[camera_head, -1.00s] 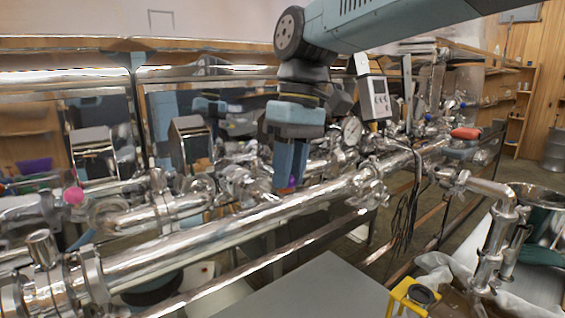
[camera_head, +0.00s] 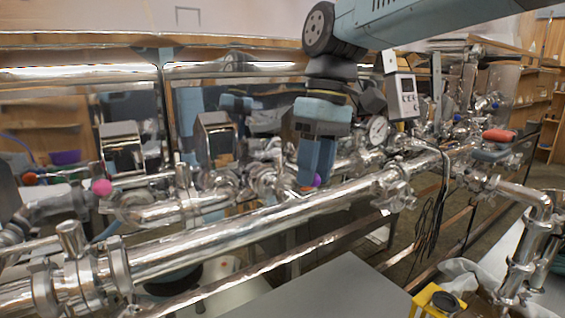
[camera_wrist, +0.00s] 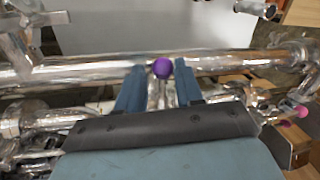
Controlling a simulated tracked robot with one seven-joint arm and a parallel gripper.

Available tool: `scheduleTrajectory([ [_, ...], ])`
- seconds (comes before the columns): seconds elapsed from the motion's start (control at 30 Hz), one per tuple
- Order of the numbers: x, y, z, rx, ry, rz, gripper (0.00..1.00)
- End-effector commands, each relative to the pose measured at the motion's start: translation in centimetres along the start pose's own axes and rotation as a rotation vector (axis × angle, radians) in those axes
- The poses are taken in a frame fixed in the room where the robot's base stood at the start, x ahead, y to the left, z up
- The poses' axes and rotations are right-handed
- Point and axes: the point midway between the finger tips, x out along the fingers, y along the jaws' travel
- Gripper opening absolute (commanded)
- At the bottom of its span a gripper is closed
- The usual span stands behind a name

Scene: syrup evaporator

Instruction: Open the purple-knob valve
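The purple knob (camera_wrist: 162,68) is a small ball on the end of a metal valve handle (camera_wrist: 160,95), in front of a long shiny pipe in the wrist view. My gripper (camera_wrist: 159,78) is open, with one blue finger on each side of the handle. Gaps show between the fingers and the handle. In the head view my gripper (camera_head: 312,181) points down behind the long pipe, and the purple knob (camera_head: 317,180) shows at its fingertips. The valve body is mostly hidden there.
The long steel pipe (camera_head: 240,228) runs across in front of my gripper. A pink knob (camera_head: 101,188) is at the left and a red handle (camera_head: 498,135) at the right. A display box (camera_head: 403,96) and a round gauge (camera_head: 378,130) stand close to my gripper's right.

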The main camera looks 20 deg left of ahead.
Motion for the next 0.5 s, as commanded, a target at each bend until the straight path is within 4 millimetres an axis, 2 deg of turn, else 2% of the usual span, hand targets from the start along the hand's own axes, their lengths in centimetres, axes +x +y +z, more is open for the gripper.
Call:
scheduleTrajectory([
  [0.27,-0.2,0.0,0.0,0.001,-0.001,-0.001,0.36],
  [0.37,-1.1,0.0,0.0,0.001,0.001,0.0,0.36],
  [0.5,-3.2,0.1,0.0,0.002,0.001,0.0,0.36],
])
